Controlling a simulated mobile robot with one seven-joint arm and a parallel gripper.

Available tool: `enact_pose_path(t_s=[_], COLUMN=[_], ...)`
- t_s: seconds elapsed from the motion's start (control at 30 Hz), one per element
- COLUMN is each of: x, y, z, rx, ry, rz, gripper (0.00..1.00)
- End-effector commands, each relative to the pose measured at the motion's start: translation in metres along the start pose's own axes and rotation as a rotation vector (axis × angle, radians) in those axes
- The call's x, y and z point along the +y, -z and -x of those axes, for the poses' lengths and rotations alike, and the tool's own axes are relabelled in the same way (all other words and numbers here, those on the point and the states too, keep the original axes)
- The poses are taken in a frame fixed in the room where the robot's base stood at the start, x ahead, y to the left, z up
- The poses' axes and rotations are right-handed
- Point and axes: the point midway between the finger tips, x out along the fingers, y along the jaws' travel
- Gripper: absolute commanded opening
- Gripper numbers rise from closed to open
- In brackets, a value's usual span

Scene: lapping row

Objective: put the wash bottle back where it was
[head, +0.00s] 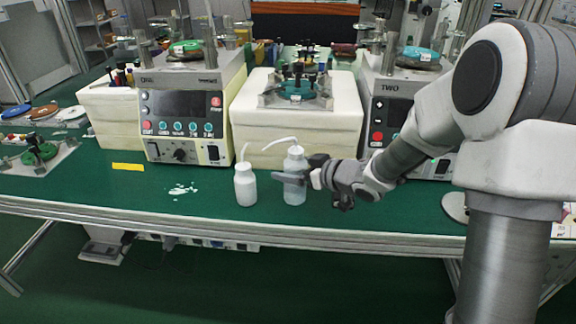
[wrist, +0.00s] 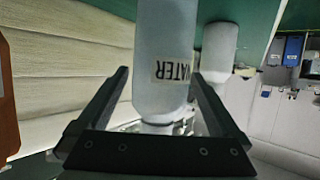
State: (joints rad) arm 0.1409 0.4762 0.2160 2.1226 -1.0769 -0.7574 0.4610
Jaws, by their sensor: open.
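Two white wash bottles with bent spouts stand upright on the green bench in the head view. The right wash bottle (head: 295,192) has my gripper (head: 296,178) at its upper body. In the wrist view the near bottle (wrist: 162,40), upside down in the picture and labelled "WATER", is between the open fingers of my gripper (wrist: 160,75). I cannot tell whether either finger touches it. The left wash bottle (head: 245,187) stands a little apart from it, and a second bottle (wrist: 219,50) shows behind in the wrist view.
A white spill (head: 182,189) and a yellow strip (head: 128,167) lie on the bench (head: 90,190) to the left. A control unit (head: 185,115) and a pale block (head: 295,130) stand behind the bottles. The bench's front edge is close to them.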

Motion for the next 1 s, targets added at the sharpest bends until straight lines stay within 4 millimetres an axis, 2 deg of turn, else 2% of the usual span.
enact_pose_path(t_s=[0.1, 0.33, 0.5, 0.77, 0.87, 1.0], x=[0.001, 0.001, 0.001, 0.004, 0.015, 0.042], y=[0.004, 0.003, 0.002, 0.002, 0.009, 0.025], z=[0.030, 0.075, 0.092, 0.098, 0.106, 0.134], rx=[0.000, 0.000, 0.001, -0.010, -0.043, -0.131], ry=[-0.004, -0.003, -0.002, -0.024, -0.100, -0.298], rz=[-0.001, -0.001, -0.001, 0.007, 0.030, 0.062], gripper=[1.00, 1.00, 1.00, 1.00, 1.00, 1.00])
